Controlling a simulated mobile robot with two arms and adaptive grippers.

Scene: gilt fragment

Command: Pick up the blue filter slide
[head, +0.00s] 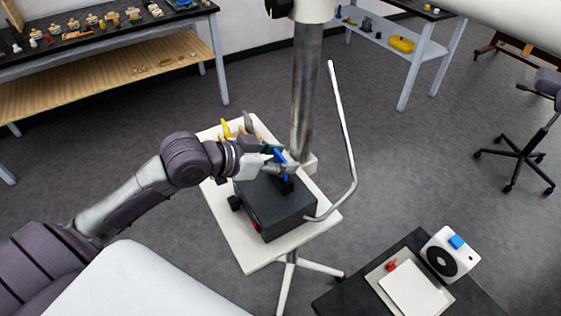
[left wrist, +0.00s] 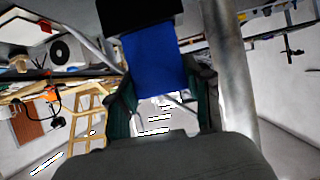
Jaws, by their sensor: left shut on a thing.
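The blue filter slide (head: 280,156) is between the fingers of my left gripper (head: 277,160), above a black box (head: 275,212) on a small white stand. In the left wrist view, the blue slide (left wrist: 155,62) sits between the two dark green fingers of the left gripper (left wrist: 160,88), which is shut on it. The slide's far end meets a dark block (left wrist: 138,14) in that view; I cannot tell whether they touch. My gripper hides part of the slide in the head view. My right gripper is not in view.
A metal post (head: 306,90) and a bent rod (head: 345,130) stand close to the right of the gripper. Yellow (head: 226,129) and grey pieces lie behind it on the white stand top (head: 255,258). A white device (head: 449,254) sits on a dark table at lower right.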

